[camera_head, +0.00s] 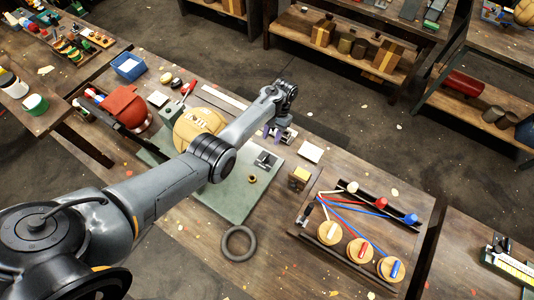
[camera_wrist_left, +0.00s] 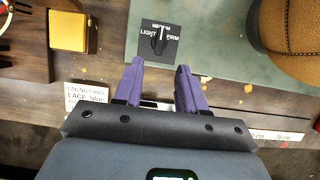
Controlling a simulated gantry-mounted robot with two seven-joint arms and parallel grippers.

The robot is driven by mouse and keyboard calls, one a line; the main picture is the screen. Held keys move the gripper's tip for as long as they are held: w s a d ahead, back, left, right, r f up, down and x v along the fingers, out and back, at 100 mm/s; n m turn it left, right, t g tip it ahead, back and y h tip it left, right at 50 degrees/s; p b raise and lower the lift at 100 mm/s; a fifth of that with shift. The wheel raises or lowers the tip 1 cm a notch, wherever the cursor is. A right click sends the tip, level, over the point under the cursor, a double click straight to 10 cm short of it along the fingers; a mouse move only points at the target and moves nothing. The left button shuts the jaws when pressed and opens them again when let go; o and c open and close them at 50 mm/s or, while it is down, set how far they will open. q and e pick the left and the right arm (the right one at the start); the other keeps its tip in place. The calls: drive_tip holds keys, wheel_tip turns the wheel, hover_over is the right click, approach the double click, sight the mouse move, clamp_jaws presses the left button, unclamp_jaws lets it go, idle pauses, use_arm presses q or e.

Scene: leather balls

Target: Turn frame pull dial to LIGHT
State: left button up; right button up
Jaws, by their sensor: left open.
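The frame pull dial (camera_head: 266,160) is a small black square plate on the green mat (camera_head: 232,199). In the left wrist view the dial (camera_wrist_left: 160,42) carries the words LIGHT at left, a middle label at top and FIRM at right. Its dark knob has a pale mark that appears to point up at the middle label. My left gripper (camera_head: 276,133) is above the bench, beyond the dial in the head view. Its purple fingers (camera_wrist_left: 158,76) are apart and empty, with their tips just short of the dial plate in the wrist view. My right gripper is not in view.
A tan leather ball (camera_head: 198,125) sits on the mat beside my left arm; it also shows in the wrist view (camera_wrist_left: 292,35). A yellow-topped block (camera_head: 300,176), a white card (camera_head: 310,151), a dark ring (camera_head: 238,243) and a board with colored cords (camera_head: 345,245) lie nearby.

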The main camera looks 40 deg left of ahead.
sight(266, 157)
use_arm(q)
drive_tip(key=b+x, duration=0.3)
drive_tip(key=x, duration=0.6)
drive_tip(key=shift+s+f, duration=0.15)
drive_tip(key=shift+f, duration=0.05)
clamp_jaws()
